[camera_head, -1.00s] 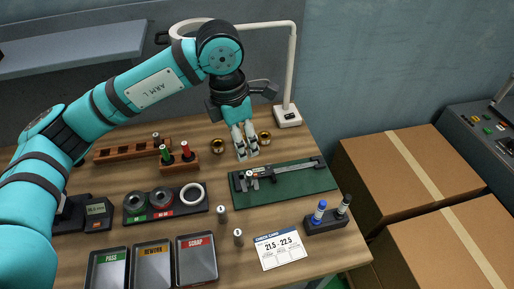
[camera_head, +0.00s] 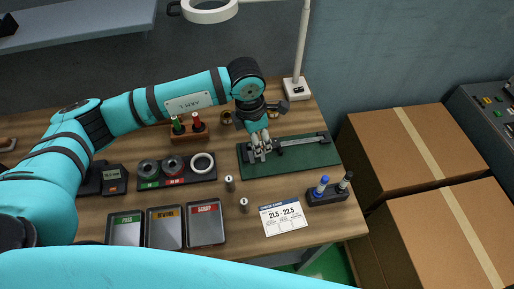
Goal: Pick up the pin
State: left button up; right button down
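Two small grey metal pins stand upright on the wooden table, one (camera_head: 229,183) behind the trays and the other (camera_head: 244,205) a little nearer and to the right. My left gripper (camera_head: 261,154) points down over the left part of the green mat (camera_head: 312,158), at the jaw end of the caliper (camera_head: 300,142). It is behind and to the right of both pins, apart from them. Its fingers are close together and partly cover the caliper's jaws; whether they touch it or hold anything is unclear. My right gripper is out of view.
Trays marked pass (camera_head: 125,229), rework (camera_head: 164,227) and scrap (camera_head: 205,222) lie at the front left. A ring gauge holder (camera_head: 175,181), a check card (camera_head: 286,217) and a marker stand (camera_head: 327,197) surround the pins. A teal arm link of mine crosses the bottom edge.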

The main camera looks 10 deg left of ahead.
pick_arm(q)
notch_tip(320, 180, down, 4)
jog(key=shift+w+a+f+p, duration=0.15)
jog(key=shift+f+p, duration=0.05)
jog(key=shift+p, duration=1.05)
jog(key=shift+f, duration=0.35)
jog(key=shift+c, duration=0.4)
grip_shut()
